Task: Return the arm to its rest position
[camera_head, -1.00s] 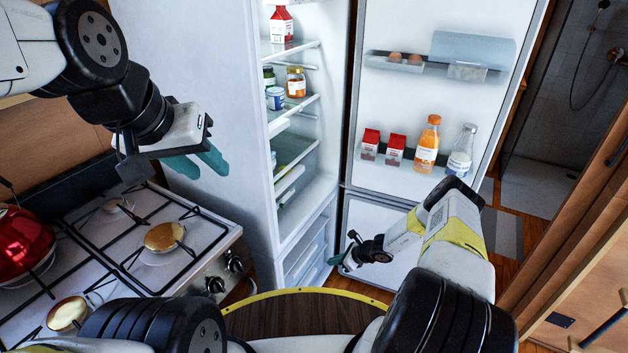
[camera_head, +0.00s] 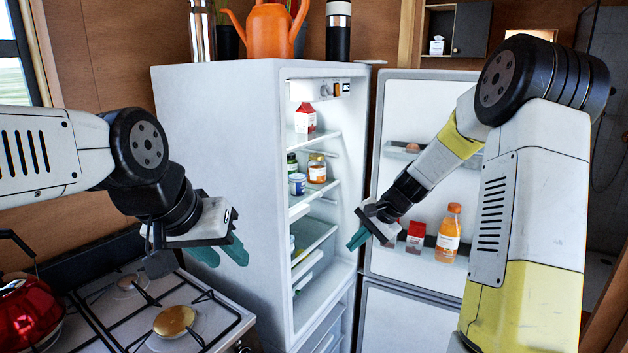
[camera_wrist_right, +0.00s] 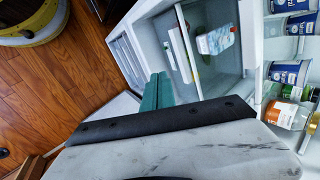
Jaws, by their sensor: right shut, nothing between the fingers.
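My right gripper (camera_head: 357,240) is in front of the open fridge, between its shelves and the open door. It is raised, and its teal fingers are together with nothing between them. They also show closed in the right wrist view (camera_wrist_right: 157,91), in front of the fridge's lower compartment. My right arm comes down to it from the upper right, bent at the elbow. My left gripper (camera_head: 222,252) hangs over the stove side, left of the fridge. Its two teal fingers are apart and empty.
The fridge (camera_head: 225,190) stands open, with a red-and-white carton (camera_head: 305,118) and jars on its shelves. Its door (camera_head: 400,100) holds an orange bottle (camera_head: 448,234). The stove (camera_head: 100,305) with a red kettle (camera_head: 30,315) is at lower left. An orange watering can (camera_head: 268,30) stands on the fridge.

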